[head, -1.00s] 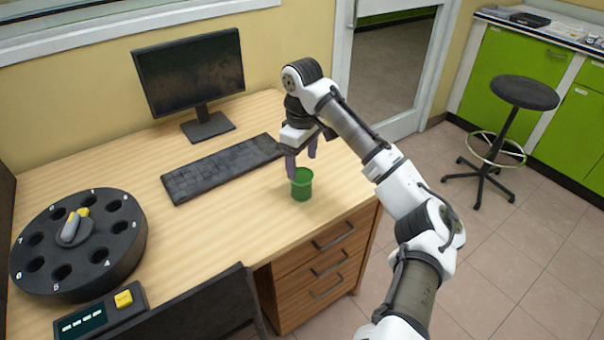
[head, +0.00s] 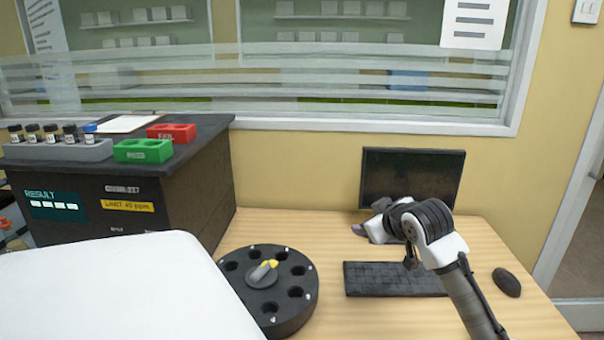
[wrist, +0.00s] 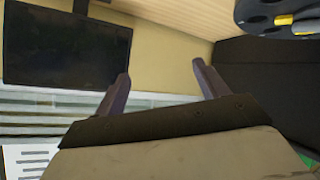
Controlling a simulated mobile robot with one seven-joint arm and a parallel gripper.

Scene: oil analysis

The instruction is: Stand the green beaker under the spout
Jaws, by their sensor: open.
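The green beaker does not show in either current view. No spout can be made out either. My gripper (wrist: 162,84) is open and empty in the wrist view, with its two purple fingers well apart and bare wall between them. In the head view my gripper (head: 361,230) is raised in front of the monitor's lower left, partly hidden by my own wrist. My arm comes in from the lower right and covers part of the desk (head: 515,320).
The monitor (head: 425,180), keyboard (head: 385,280) and mouse (head: 507,282) are on the desk. A round black carousel (head: 285,315) stands left of them. A black cabinet (head: 190,205) at left carries a green rack (head: 143,151), a red rack (head: 171,133) and several small bottles.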

